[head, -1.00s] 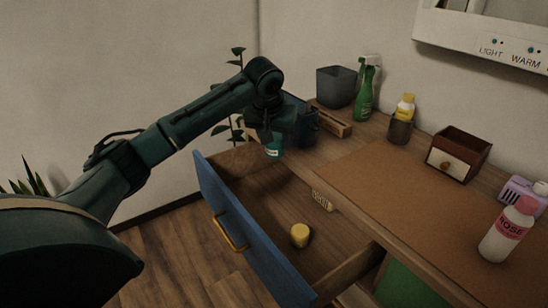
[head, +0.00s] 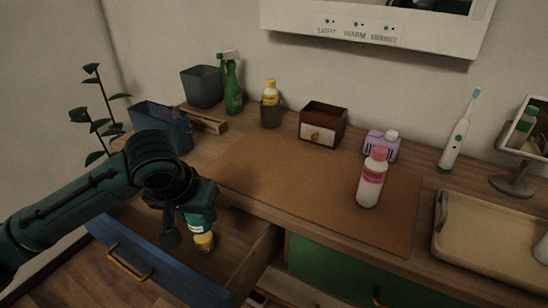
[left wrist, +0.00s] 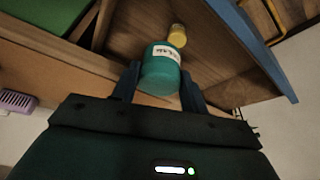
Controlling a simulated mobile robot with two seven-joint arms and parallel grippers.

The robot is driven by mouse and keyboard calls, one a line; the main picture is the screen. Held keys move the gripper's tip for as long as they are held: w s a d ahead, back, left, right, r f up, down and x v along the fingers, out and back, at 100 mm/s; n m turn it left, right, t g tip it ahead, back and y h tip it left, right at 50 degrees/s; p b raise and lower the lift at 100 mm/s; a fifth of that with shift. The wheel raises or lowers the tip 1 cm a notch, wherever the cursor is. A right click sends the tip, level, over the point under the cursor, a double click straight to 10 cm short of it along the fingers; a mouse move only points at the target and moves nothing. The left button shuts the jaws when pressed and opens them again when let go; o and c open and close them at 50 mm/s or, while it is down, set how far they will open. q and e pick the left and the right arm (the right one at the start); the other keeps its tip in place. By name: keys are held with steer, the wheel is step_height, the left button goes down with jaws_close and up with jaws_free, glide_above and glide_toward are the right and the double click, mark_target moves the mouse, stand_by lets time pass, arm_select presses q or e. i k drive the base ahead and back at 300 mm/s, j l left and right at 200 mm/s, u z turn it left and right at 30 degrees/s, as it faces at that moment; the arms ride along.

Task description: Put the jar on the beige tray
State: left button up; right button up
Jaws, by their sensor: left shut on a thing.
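A teal jar (left wrist: 162,72) with a white label is held between the fingers of my left gripper (left wrist: 160,88). In the head view the jar (head: 199,226) shows just under the left gripper (head: 188,212), above the open blue drawer. The arm hides part of it. The beige tray (head: 477,266) lies on the counter at the far right, well apart from the jar. My right gripper is not in view.
The blue-fronted drawer (head: 128,260) is open and holds a small yellow thing (head: 204,242). A pink-capped bottle (head: 371,180) stands on the brown mat (head: 280,185) between jar and tray. A white thing (head: 542,248) sits at the tray's right.

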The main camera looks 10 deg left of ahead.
mark_target(470, 233)
steer(key=k+l, duration=0.1)
steer(key=l, duration=0.3)
steer(key=k+l, duration=0.1)
steer(key=l, duration=0.3)
steer(key=k+l, duration=0.15)
steer(key=l, duration=0.3)
steer(key=k+l, duration=0.1)
steer(key=l, duration=0.3)
steer(key=i+l, duration=0.1)
steer(key=l, duration=0.2)
steer(key=i+l, duration=0.15)
steer(key=l, duration=0.2)
steer(key=i, duration=0.1)
